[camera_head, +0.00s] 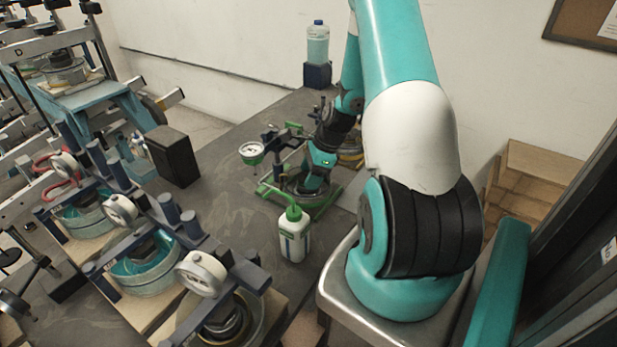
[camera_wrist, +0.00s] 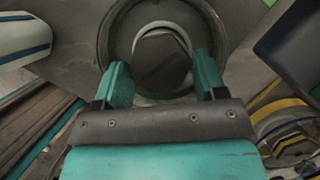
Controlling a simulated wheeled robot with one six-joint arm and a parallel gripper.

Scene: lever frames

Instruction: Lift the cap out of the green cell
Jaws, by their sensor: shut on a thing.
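The green cell (camera_head: 327,206) stands on the dark bench in the head view, with a green base and a dial gauge beside it. My gripper (camera_head: 313,180) reaches down into it from above and hides much of its inside. A round cell wall (camera_wrist: 106,38) surrounds the cap there. I cannot tell whether the cap is seated or raised.
A white bottle with a green top (camera_head: 293,237) stands close in front of the cell. The dial gauge (camera_head: 251,152) is at its left. More cells with gauges (camera_head: 146,272) line the left, near a black box (camera_head: 173,157). A blue-liquid bottle (camera_head: 317,45) stands behind.

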